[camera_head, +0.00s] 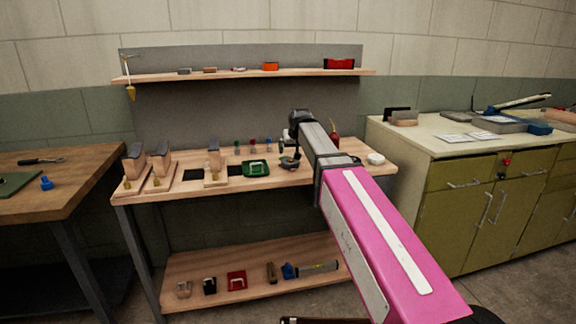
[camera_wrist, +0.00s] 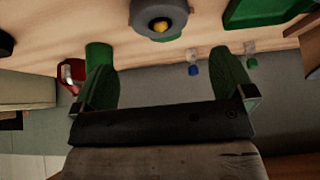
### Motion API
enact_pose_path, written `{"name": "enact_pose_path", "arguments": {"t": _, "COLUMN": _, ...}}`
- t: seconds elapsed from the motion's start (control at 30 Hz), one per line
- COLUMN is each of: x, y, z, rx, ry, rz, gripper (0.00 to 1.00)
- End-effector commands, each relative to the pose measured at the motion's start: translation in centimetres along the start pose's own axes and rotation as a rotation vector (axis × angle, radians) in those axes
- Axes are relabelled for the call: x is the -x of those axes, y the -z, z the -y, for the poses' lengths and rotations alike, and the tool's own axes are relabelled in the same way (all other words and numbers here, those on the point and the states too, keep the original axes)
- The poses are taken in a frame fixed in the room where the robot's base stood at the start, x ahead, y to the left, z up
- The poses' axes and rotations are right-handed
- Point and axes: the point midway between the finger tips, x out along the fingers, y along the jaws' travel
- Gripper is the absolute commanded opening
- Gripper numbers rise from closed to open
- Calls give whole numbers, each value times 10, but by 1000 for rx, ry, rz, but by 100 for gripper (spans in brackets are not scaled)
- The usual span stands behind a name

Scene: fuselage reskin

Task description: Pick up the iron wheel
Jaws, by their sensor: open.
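A grey round wheel with a yellow-orange centre, which looks like the iron wheel, shows at the top middle of the wrist view (camera_wrist: 160,17). In the head view it appears as a small dark thing (camera_head: 289,162) on the middle bench, just below my gripper (camera_head: 296,132). In the wrist view my gripper (camera_wrist: 166,75) has its two green-padded fingers wide apart with nothing between them. The wheel lies beyond the fingertips, roughly centred between them and apart from them. My arm hides part of the bench on its right.
On the workbench (camera_head: 330,180), a green tray (camera_head: 256,168) sits left of the wheel and a red bottle (camera_head: 334,137) right of it. Small coloured pieces stand behind. Wooden holders (camera_head: 160,165) occupy the left. A shelf (camera_head: 240,75) runs above.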

Motion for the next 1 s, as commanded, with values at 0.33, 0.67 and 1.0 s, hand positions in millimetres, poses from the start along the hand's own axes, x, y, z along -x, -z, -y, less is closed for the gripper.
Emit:
{"name": "enact_pose_path", "arguments": {"t": 0.33, "x": -42, "y": -1, "z": 0, "rx": 0, "ry": 0, "rz": 2, "gripper": 100}}
{"name": "enact_pose_path", "arguments": {"t": 0.67, "x": -80, "y": -1, "z": 1, "rx": 0, "ry": 0, "rz": 3, "gripper": 100}}
{"name": "enact_pose_path", "arguments": {"t": 1.0, "x": -91, "y": -3, "z": 1, "rx": 0, "ry": 0, "rz": 2, "gripper": 100}}
